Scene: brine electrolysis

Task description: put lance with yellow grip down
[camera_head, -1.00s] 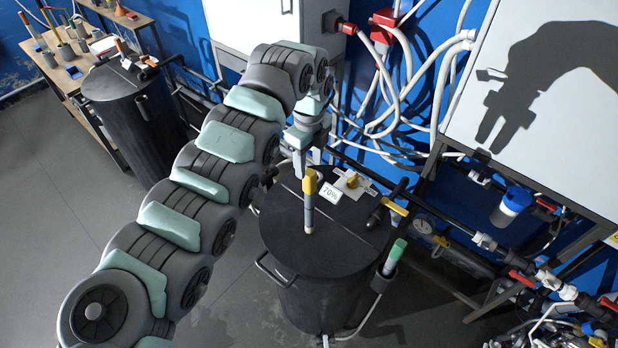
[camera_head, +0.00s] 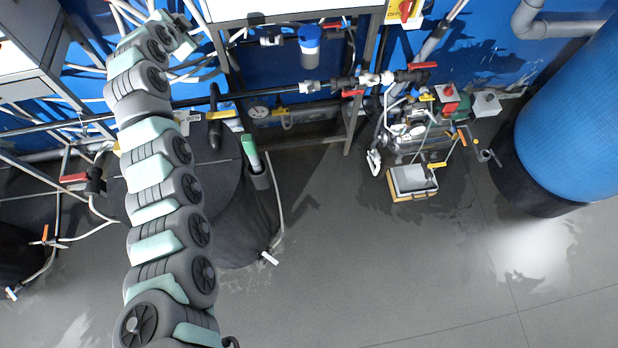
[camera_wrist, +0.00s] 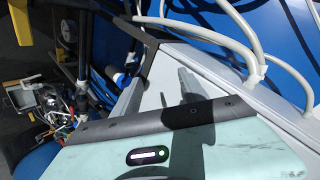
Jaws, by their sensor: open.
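My gripper shows in the wrist view (camera_wrist: 160,88) with its two grey fingers apart and nothing seen between them, in front of a pale cabinet surface. In the head view my arm reaches up to the top left, and its fingers cannot be made out. A green-gripped lance (camera_head: 250,152) stands in a holder (camera_head: 260,180) on the drum's side.
Pipes with red and yellow valve handles run along the blue wall, below a blue-bodied filter (camera_head: 310,42). A grey tray (camera_head: 412,180) and a pump assembly stand right of centre. A large blue tank (camera_head: 575,110) is at far right. The front floor is clear.

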